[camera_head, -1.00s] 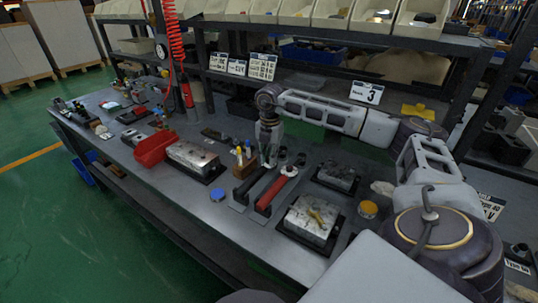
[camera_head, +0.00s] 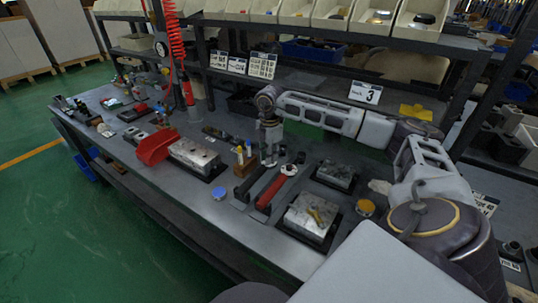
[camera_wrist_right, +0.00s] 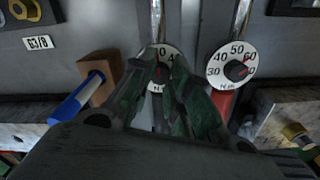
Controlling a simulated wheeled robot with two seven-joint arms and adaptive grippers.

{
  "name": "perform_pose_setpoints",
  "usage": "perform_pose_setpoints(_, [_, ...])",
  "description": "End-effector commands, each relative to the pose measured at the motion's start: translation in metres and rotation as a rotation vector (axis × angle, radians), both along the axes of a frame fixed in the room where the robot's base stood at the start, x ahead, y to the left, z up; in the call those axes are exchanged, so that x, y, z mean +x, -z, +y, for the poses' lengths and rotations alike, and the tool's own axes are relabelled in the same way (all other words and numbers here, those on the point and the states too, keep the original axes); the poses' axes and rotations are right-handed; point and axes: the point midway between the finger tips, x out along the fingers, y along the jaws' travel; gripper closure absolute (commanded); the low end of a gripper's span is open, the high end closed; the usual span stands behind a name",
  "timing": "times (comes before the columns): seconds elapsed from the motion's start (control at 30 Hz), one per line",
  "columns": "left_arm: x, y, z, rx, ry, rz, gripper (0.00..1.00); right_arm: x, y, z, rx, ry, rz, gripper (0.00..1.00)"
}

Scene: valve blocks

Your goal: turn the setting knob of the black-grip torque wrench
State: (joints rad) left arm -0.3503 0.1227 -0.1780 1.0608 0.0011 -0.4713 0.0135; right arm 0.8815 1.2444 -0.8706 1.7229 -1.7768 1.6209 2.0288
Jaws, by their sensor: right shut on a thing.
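The black-grip torque wrench (camera_head: 249,184) lies on the bench beside the red-grip wrench (camera_head: 270,191). My right gripper (camera_head: 268,162) points down at the dial end of the black-grip wrench. In the right wrist view the black-grip wrench's white dial (camera_wrist_right: 153,54) is partly covered by the green-padded fingers of my right gripper (camera_wrist_right: 168,78). They are closed together over the dial's centre, on the setting knob, which is hidden between them. The red-grip wrench's dial (camera_wrist_right: 237,65) is uncovered, just to the right. My left gripper is out of view.
A wooden block with a blue-handled tool (camera_wrist_right: 85,90) stands close left of the fingers. Valve blocks (camera_head: 194,153) (camera_head: 312,215) lie on both sides of the wrenches. A red bin (camera_head: 155,146) and an orange-topped round item (camera_head: 365,207) are farther out. Shelves stand behind.

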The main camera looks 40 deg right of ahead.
Motion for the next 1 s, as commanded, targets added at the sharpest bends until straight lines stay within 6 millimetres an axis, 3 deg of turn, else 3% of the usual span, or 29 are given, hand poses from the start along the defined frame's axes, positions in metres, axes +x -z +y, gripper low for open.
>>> perform_pose_setpoints(0.33, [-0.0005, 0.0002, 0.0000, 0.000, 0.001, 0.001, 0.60, 0.0004, -0.0006, -0.0002, 0.000, 0.002, -0.002, 1.00])
perform_pose_setpoints(0.37, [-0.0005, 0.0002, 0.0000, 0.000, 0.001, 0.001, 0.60, 0.0004, -0.0006, -0.0002, 0.000, 0.002, -0.002, 0.78])
perform_pose_setpoints(0.53, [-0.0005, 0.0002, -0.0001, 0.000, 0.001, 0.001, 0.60, 0.0003, -0.0004, -0.0002, 0.000, 0.002, -0.001, 0.58])
perform_pose_setpoints(1.0, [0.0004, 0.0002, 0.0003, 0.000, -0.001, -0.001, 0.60, 0.0005, -0.0055, -0.0001, 0.000, 0.002, -0.002, 0.58])
